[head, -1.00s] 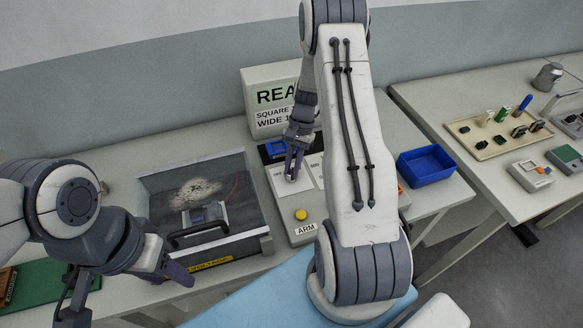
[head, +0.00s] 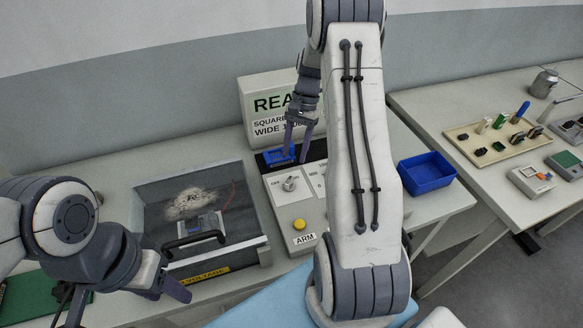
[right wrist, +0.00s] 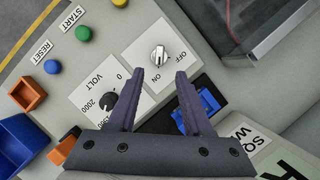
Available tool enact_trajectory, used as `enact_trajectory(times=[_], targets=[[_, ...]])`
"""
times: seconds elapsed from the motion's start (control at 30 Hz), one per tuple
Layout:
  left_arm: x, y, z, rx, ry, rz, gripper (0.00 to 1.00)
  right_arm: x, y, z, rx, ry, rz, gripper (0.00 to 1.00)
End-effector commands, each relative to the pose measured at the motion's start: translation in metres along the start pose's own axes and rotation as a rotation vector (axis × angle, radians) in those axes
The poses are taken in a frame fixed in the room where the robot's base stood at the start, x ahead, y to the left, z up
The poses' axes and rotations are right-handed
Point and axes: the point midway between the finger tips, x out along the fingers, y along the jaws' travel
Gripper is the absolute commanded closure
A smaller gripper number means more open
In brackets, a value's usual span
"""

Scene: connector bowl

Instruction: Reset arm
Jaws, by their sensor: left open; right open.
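My right gripper (head: 298,140) is open and empty above the back of the control box, near a blue connector piece (head: 279,156). The knob also shows in the head view (head: 290,184). My left gripper (head: 125,305) is at the lower left, open, partly cut off by the frame edge; nothing shows in it.
A clear-walled test box (head: 200,215) with a black handle stands left of the control panel (head: 312,215). A blue bin (head: 426,172) stands to the right. The right table holds a connector tray (head: 492,145). A green board (head: 35,296) lies at lower left.

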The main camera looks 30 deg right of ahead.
Motion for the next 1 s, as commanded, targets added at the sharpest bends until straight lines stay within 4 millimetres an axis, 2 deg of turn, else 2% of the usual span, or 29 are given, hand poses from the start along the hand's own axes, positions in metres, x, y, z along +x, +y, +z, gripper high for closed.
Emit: enact_trajectory(times=[0.2,0.77,0.87,0.97,1.0], targets=[[0.004,0.000,0.000,0.000,0.000,0.000,0.50,-0.019,0.000,-0.001,0.000,0.001,-0.001,0.50],[0.004,0.000,0.000,0.000,0.000,0.000,0.50,-0.021,-0.001,0.001,-0.004,0.001,0.001,0.50],[0.003,0.000,0.000,0.000,0.000,0.000,0.50,-0.023,-0.011,0.017,-0.054,0.013,0.013,0.50],[0.003,0.000,0.000,0.000,0.000,0.000,0.50,-0.025,-0.031,0.058,-0.192,0.047,0.043,0.50],[0.003,0.000,0.000,0.000,0.000,0.000,0.50,-0.025,-0.040,0.082,-0.273,0.065,0.061,0.50]])
